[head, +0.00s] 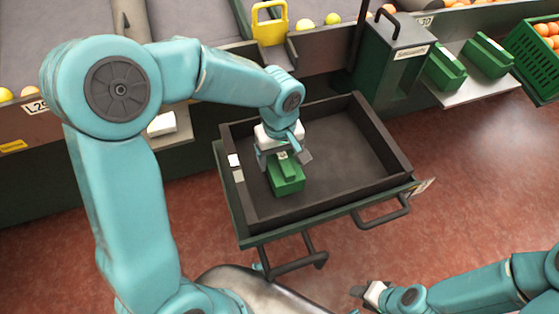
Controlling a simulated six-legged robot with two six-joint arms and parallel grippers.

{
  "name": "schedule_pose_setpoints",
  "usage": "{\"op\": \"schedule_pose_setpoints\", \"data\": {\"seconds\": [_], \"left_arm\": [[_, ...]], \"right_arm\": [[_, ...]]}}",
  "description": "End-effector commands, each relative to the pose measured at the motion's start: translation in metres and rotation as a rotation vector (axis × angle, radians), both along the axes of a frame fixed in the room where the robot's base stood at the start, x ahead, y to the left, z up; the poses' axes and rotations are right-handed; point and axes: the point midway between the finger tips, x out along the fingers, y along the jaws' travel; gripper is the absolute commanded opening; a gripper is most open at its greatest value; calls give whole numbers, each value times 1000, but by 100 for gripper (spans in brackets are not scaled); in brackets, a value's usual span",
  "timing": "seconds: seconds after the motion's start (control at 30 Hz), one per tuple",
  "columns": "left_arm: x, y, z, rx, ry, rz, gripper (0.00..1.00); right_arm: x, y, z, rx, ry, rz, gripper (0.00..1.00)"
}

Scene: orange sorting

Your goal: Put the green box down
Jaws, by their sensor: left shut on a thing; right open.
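The green box (287,182) is in the head view, inside or just above the left part of a dark open tray (384,129) on a cart. My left gripper (284,157) is over the box and shut on its upper part. I cannot tell whether the underside of the box touches the tray floor.
The cart has dark handles (384,214) at its front. Behind stand a dark green bin (392,55), a shelf (476,88) with two more green boxes, and a green crate (541,62) of oranges. The tray's right part is empty. Red floor is clear at right.

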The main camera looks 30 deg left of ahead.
Motion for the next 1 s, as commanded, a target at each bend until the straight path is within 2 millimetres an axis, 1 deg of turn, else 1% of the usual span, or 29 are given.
{"op": "schedule_pose_setpoints", "data": {"seconds": [0.03, 0.1, 0.37, 0.5, 0.53, 0.57, 0.6, 0.77, 0.83, 0.93, 1.0], "left_arm": [[0, 0, -10, 1, 2, 1, 38], [0, 0, -15, 0, 0, 2, 38], [0, 0, -16, 0, -1, 1, 38], [0, 0, -21, 0, -1, 1, 38], [0, 0, -19, -1, -1, 1, 89], [0, 0, -19, -1, -1, 1, 98], [0, 0, -19, -1, -1, 1, 100], [0, 0, -18, -1, -1, 1, 100], [0, 0, -15, -1, -1, 1, 100], [1, 0, -4, 0, -4, 1, 100], [1, 0, 11, 0, -6, 0, 100]], "right_arm": [[0, 0, -4, 0, 0, 0, 43], [0, 0, -4, 0, 0, 0, 43], [0, 0, -4, 0, 0, 0, 43], [0, 0, -9, 0, 0, 0, 43], [0, 0, -7, 0, 0, 0, 43], [0, 0, -7, 0, 0, 0, 43], [0, 0, -7, 0, 0, 0, 43], [0, 0, -6, 0, 0, 0, 43], [0, 0, -3, 0, 0, 0, 43], [0, 0, 0, 0, 0, 0, 43], [0, 0, 4, 0, 0, 0, 43]]}}
